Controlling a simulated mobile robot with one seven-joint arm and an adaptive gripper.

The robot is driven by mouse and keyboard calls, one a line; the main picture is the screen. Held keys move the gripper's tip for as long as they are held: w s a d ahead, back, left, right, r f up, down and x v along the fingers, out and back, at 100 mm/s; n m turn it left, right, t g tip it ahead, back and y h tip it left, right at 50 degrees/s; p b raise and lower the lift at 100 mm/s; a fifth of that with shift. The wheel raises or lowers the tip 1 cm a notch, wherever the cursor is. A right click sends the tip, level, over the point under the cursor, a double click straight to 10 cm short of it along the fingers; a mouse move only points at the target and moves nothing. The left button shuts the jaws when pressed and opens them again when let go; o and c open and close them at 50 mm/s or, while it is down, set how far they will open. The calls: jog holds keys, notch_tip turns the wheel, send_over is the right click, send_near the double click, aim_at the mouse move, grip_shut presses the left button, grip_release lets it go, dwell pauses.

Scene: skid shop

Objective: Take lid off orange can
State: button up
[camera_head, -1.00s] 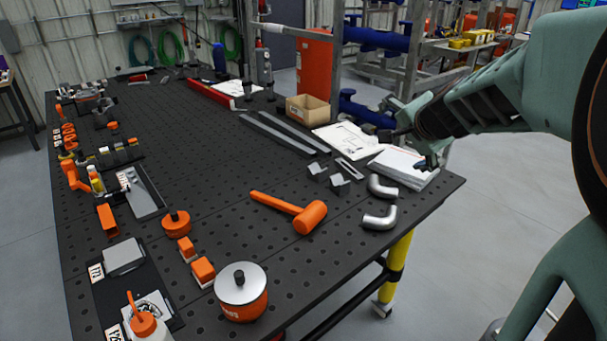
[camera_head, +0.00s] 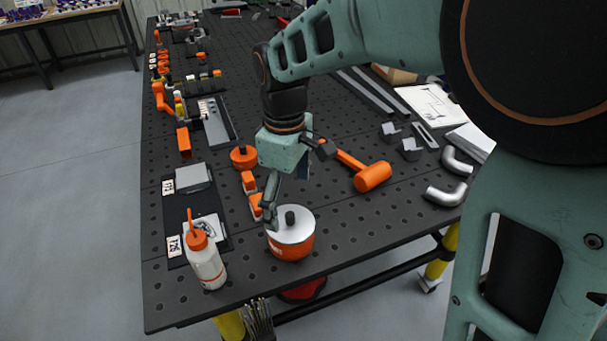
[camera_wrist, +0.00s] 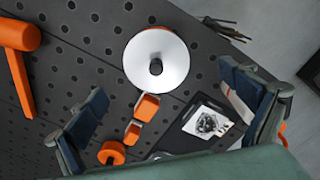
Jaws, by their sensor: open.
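The orange can (camera_head: 290,247) stands upright near the front edge of the dark perforated table. Its silver lid (camera_head: 304,226) with a black knob (camera_head: 290,218) sits on top. In the wrist view the lid (camera_wrist: 140,70) and knob (camera_wrist: 156,67) show from above, and a thin orange rim of the can (camera_wrist: 158,28) shows. My gripper (camera_head: 297,190) is above and just behind the can in the head view. In the wrist view my gripper (camera_wrist: 165,117) is open and empty, its fingers wide apart, with the lid beyond them. Whether a finger touches the lid is unclear.
A white bottle with an orange top (camera_head: 206,262) stands left of the can. Small orange blocks (camera_head: 249,183) and an orange round part (camera_head: 243,157) lie behind it. An orange mallet (camera_head: 372,177) and silver pipe elbows (camera_head: 446,194) lie to the right. Bare table lies between can and mallet.

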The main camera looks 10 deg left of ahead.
aim_at(290, 215)
jog(key=f, duration=0.6)
jog(key=shift+w+a+f, duration=0.1)
jog(key=shift+w+f, duration=0.1)
jog(key=shift+w, duration=0.15)
jog(key=shift+c, duration=0.3)
